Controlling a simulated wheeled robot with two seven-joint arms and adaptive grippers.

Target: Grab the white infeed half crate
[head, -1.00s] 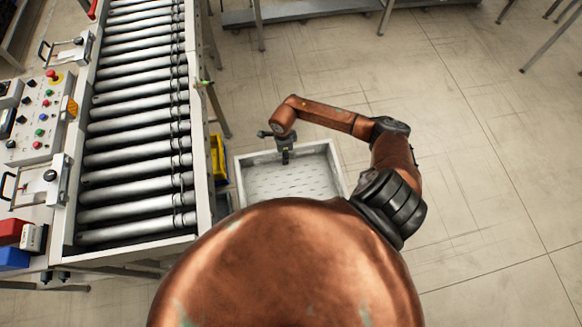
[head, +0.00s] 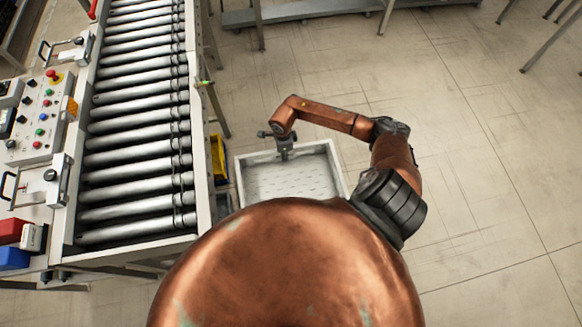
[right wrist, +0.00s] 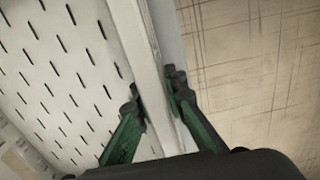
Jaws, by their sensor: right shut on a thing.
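The white half crate (head: 329,151) is in the head view, right of the conveyor, its slotted floor facing up. My copper body hides its near part. My right gripper (head: 284,156) is at the crate's far wall. In the right wrist view the right gripper (right wrist: 154,102) is shut on the crate's rim (right wrist: 146,60), one finger on the inner side and one on the outer side. My left gripper is not in view.
A roller conveyor (head: 135,125) runs along the left, with a control panel (head: 40,117) beside it. A yellow bin (head: 219,158) stands between the conveyor and the crate. Red and blue bins (head: 12,258) sit at the lower left.

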